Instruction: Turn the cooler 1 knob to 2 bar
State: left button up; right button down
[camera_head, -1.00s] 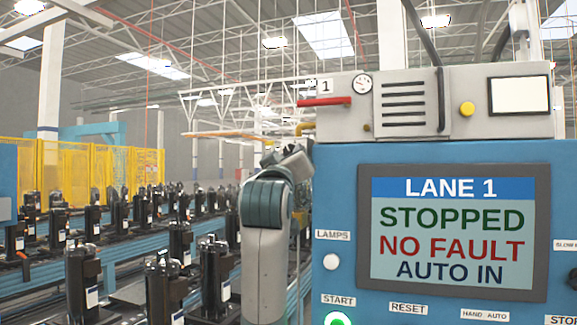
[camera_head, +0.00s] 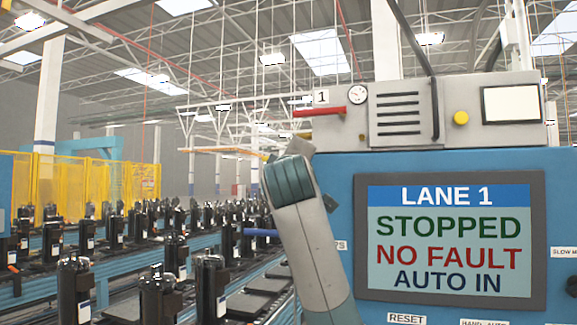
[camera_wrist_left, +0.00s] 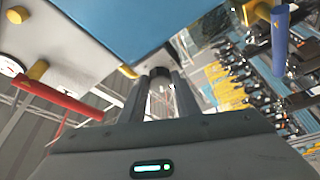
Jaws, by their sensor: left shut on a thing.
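The cooler 1 unit (camera_head: 340,133) is a grey box with a label "1", on top of the blue cabinet. Its round gauge (camera_head: 357,94) has a needle too small to read; only part of the gauge (camera_wrist_left: 10,66) shows in the left wrist view. A red lever (camera_head: 320,112) sits beside the gauge. In the left wrist view my left gripper (camera_wrist_left: 161,84) is shut on a small dark knob (camera_wrist_left: 160,76) near the unit's edge. The fingers mostly hide it, so its setting cannot be read. In the head view my arm hides these fingertips. My right gripper is out of view.
The blue cabinet's screen (camera_head: 449,240) reads LANE 1, STOPPED, NO FAULT, AUTO IN. A blue handle (camera_head: 261,232) sticks out left of my arm. Conveyors with several black compressors (camera_head: 210,287) and a yellow fence (camera_head: 88,185) lie to the left.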

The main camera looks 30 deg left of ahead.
pick_arm(q)
jog(key=o, duration=1)
jog(key=shift+o, duration=0.2)
jog(key=shift+s, duration=0.1)
jog(key=b+v, duration=0.8)
jog(key=v, duration=0.9)
jog(key=shift+b, duration=0.3)
jog(key=shift+s+d, duration=0.1)
jog(key=shift+d, duration=0.05)
